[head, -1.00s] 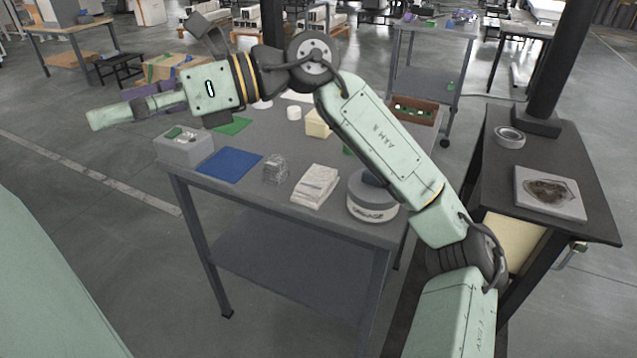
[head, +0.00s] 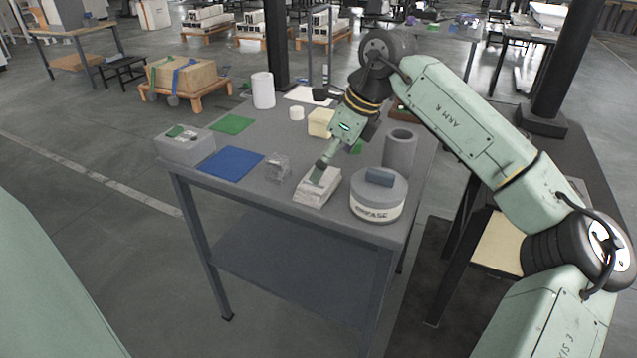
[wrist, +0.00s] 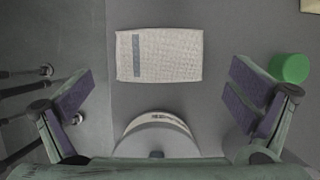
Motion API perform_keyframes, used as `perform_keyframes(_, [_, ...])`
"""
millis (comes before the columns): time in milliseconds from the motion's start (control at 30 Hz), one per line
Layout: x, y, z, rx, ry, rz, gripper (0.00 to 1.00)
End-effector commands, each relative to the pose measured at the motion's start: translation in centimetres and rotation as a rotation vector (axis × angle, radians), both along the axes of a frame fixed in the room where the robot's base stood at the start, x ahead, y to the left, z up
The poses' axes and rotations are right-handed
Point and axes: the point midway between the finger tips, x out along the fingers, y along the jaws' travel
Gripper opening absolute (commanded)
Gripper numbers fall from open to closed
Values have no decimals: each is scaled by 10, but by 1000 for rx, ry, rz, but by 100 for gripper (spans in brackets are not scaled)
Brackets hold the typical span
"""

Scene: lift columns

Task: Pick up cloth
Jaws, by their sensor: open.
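The cloth (head: 314,194) is a pale, folded, layered stack near the front edge of the grey table. In the wrist view the cloth (wrist: 172,58) lies flat as a woven rectangle with a grey stripe near its left end. My gripper (head: 319,176) points down over the cloth and covers part of it in the head view. In the wrist view my gripper (wrist: 160,85) has its fingers wide apart, with nothing between the pads. The cloth lies beyond the fingertips, roughly centred between them. The exact height above it is hard to tell.
A round grey-lidded tub (head: 378,196) stands close right of the cloth, with a grey cylinder (head: 399,150) behind. A clear crumpled item (head: 277,167) and blue mat (head: 231,164) lie left. A grey box (head: 185,145) sits at the table's left corner.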

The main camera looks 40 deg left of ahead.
Motion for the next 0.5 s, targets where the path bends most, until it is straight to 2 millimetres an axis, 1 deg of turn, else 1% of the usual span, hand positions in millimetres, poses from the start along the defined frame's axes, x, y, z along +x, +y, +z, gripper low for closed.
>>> perform_keyframes(300, [-7,15,-40,0,3,2,100])
perform_keyframes(400, [-7,17,-46,0,3,1,100])
perform_keyframes(500, [-7,17,-47,1,2,1,100])
